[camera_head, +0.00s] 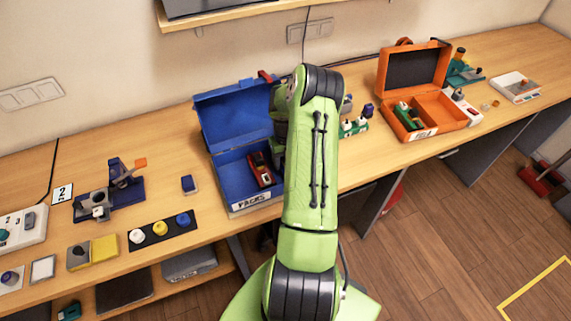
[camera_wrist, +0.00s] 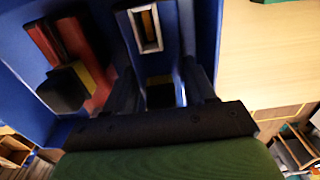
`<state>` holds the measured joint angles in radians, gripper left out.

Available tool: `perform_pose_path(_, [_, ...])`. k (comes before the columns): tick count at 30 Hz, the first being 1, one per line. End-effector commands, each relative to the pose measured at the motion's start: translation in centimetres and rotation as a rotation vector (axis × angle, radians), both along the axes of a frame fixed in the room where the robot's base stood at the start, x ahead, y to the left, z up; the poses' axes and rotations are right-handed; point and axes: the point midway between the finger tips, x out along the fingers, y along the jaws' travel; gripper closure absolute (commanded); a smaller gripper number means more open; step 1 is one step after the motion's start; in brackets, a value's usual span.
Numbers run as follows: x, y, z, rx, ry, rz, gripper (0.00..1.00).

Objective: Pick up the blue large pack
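The blue large pack (camera_wrist: 160,60) is in the blue open box in the wrist view, with a pale-framed window on top and a dark and yellow part nearer me. My arm hides it in the head view. My gripper (camera_wrist: 165,85) has one dark finger on each side of this pack. I cannot tell whether the fingers press on it or stand just clear. The gripper is hidden behind my green arm in the head view.
The blue box (camera_head: 234,171), labelled PACKS, has its lid up at the back. A red pack (camera_head: 263,170) lies in it; it shows left of the blue pack in the wrist view (camera_wrist: 72,38). An orange open case (camera_head: 458,111) stands to the right. Bare tabletop (camera_wrist: 262,50) lies right of the box.

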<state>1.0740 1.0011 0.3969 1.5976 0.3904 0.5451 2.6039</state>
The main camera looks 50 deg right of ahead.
Motion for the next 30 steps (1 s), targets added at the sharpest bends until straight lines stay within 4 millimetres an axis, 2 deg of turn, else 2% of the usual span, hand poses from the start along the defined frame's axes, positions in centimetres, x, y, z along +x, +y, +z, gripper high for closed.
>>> perform_pose_path(1, [0.0, 0.0, 0.0, 0.000, 0.000, 0.000, 0.60])
perform_pose_path(9, [0.0, 0.0, 0.0, -0.001, 0.000, 0.000, 1.00])
perform_pose_path(16, [0.1, -0.1, 0.2, -0.002, -0.002, 0.000, 1.00])
perform_pose_path(19, [0.1, -0.2, 1.1, -0.006, -0.005, 0.000, 1.00])
perform_pose_path(27, [0.1, -0.1, 7.3, -0.007, -0.004, 0.000, 1.00])
perform_pose_path(30, [0.1, -0.1, 9.0, -0.006, -0.004, 0.000, 1.00])
